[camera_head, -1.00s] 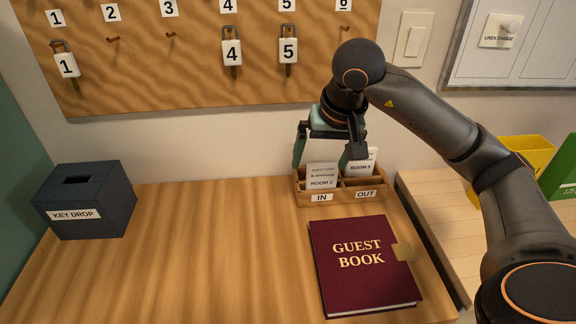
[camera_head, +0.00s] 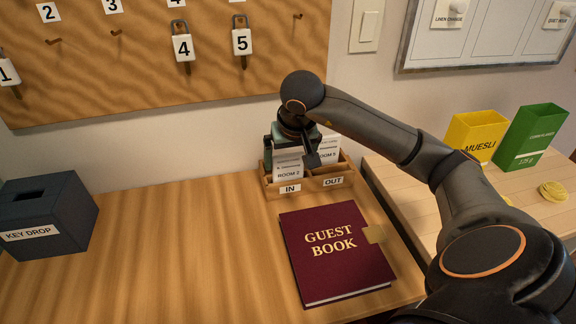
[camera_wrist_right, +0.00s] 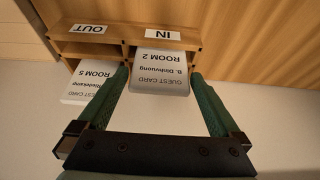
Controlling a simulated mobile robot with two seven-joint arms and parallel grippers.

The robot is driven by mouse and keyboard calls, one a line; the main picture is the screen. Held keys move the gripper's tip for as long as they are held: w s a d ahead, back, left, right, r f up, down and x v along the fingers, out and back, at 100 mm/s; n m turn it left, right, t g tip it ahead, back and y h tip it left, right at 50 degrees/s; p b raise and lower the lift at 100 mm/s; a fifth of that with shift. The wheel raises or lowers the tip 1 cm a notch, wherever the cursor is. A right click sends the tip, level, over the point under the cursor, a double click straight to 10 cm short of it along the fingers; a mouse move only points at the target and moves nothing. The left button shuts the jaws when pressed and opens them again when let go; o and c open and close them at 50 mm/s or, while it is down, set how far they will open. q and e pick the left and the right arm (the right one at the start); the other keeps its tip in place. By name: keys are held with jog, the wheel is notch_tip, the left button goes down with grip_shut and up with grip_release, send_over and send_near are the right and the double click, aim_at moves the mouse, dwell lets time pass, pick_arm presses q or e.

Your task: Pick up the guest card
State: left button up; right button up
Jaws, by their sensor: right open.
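A white guest card marked ROOM 2 (camera_head: 288,173) stands upright in the IN compartment of a wooden card box (camera_head: 312,191). A second guest card, ROOM 5 (camera_head: 328,148), stands in the OUT compartment. My right gripper (camera_head: 293,158) is open at the IN compartment and partly covers both cards. In the right wrist view, the open green fingers (camera_wrist_right: 160,76) are on either side of the ROOM 2 card (camera_wrist_right: 160,63), with gaps showing. The left finger is close to the ROOM 5 card (camera_wrist_right: 88,84). My left gripper is not in view.
A red guest book (camera_head: 335,255) lies in front of the box. A dark key drop box (camera_head: 45,215) is at the left. A pegboard (camera_head: 120,75) with padlocks hangs behind. Yellow (camera_head: 474,138) and green (camera_head: 531,136) cartons stand right. The desk's middle is clear.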

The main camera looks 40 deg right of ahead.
aim_at(288, 172)
jog(key=shift+x, duration=1.2)
jog(key=c, duration=1)
